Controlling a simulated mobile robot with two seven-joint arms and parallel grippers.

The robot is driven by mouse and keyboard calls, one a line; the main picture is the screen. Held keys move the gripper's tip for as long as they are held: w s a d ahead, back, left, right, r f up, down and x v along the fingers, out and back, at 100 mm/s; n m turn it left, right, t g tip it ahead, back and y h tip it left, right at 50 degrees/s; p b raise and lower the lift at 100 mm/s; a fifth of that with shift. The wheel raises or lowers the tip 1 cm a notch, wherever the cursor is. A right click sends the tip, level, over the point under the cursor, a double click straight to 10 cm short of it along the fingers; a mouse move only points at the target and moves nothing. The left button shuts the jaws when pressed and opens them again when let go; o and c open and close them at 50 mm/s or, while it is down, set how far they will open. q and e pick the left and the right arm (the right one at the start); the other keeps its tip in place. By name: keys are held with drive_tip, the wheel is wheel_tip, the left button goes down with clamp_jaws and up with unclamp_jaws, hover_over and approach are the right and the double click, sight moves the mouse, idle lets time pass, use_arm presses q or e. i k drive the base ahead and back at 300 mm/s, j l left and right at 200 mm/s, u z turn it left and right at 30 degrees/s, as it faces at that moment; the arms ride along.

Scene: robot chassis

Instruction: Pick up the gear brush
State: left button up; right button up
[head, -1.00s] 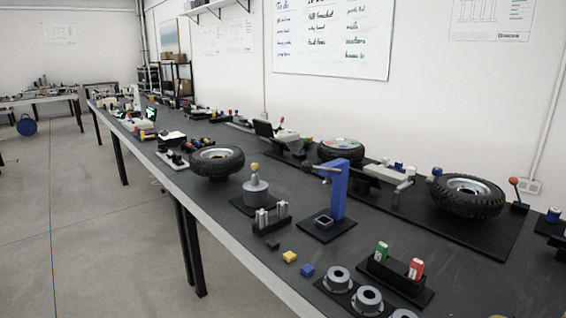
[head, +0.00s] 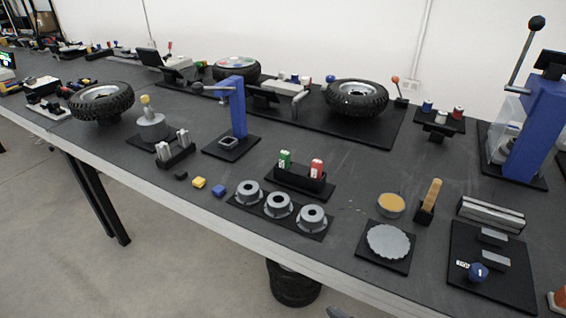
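A brush-like piece with a yellow-orange upper part (head: 433,192) stands upright, slightly tilted, in a small black holder (head: 426,214) on the table's right half. It looks like the gear brush. A light grey toothed gear disc (head: 389,241) lies on a black square plate in front and to the left of it. A round tin with orange-yellow contents (head: 391,205) sits just left of the holder.
The long dark table (head: 350,190) has several fixtures. Three grey rings (head: 279,205) stand left of the gear. A black plate with metal blocks and a blue knob (head: 478,272) lies to the right. A tall blue press (head: 537,128) stands behind right. A dark bin (head: 293,284) is below.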

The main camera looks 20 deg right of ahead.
sight(430, 199)
drive_tip(key=z, duration=1.7)
